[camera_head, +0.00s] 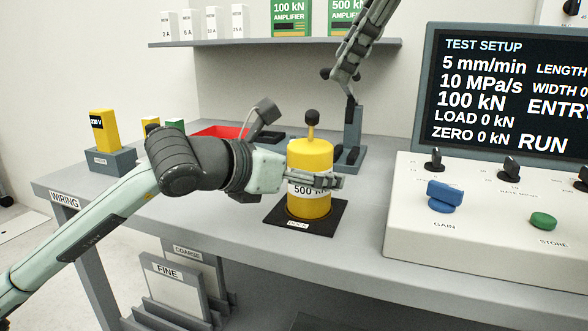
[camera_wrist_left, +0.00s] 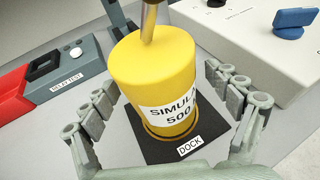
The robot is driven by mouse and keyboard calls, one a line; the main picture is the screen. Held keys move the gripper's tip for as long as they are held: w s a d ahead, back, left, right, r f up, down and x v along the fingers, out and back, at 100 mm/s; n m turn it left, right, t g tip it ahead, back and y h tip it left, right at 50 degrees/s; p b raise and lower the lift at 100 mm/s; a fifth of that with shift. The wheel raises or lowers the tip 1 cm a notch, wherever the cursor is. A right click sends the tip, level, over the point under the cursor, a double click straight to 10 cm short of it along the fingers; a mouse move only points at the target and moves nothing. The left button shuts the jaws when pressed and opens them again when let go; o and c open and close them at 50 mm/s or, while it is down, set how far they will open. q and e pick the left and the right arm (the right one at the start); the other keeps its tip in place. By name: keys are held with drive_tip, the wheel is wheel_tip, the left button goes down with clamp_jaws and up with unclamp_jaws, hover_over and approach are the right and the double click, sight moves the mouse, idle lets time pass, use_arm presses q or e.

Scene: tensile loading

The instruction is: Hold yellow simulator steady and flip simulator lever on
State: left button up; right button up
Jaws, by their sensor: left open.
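The yellow simulator (camera_head: 311,156), a cylinder labelled "500", stands upright on the black dock mat (camera_head: 283,215). Its lever (camera_head: 311,124), a thin stem with a black knob, rises from the top. My left gripper (camera_head: 318,181) reaches in from the left at mid-height. In the left wrist view the open fingers (camera_wrist_left: 160,80) flank the yellow simulator (camera_wrist_left: 158,75), with gaps visible beside it; the lever stem (camera_wrist_left: 149,22) runs out at the top edge.
The control console (camera_head: 470,215) and screen (camera_head: 510,95) fill the right. A red tray (camera_head: 220,131) and a yellow block (camera_head: 104,128) are left. A shelf (camera_head: 270,42) crosses the back.

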use_arm(q)
drive_tip(key=shift+w+d+f, duration=0.1)
drive_tip(key=shift+w+d, duration=0.05)
drive_tip(key=shift+w, duration=0.05)
drive_tip(key=c, duration=1.6)
drive_tip(key=shift+c, duration=0.3)
use_arm(e)
drive_tip(key=shift+c, duration=0.8)
drive_tip(key=shift+d+f, duration=0.15)
drive_tip(key=shift+d, duration=0.1)
drive_tip(key=shift+c, duration=1.1)
drive_tip(key=d+m, duration=0.1)
drive_tip(key=s+d+f+m+t+y, duration=0.1)
drive_tip(key=d+f+y, duration=0.1)
drive_tip(key=d, duration=0.1)
drive_tip(key=shift+s+f+m+t, duration=0.2)
drive_tip(key=shift+m+t, duration=0.2)
clamp_jaws()
drive_tip(key=s+d+f+m+t+y, duration=0.1)
drive_tip(key=s+d+f+m+t, duration=0.1)
drive_tip(key=s, duration=0.3)
drive_tip(key=shift+s+d+f+m, duration=0.2)
drive_tip(key=shift+d+f+m, duration=0.15)
drive_tip(key=shift+f, duration=0.2)
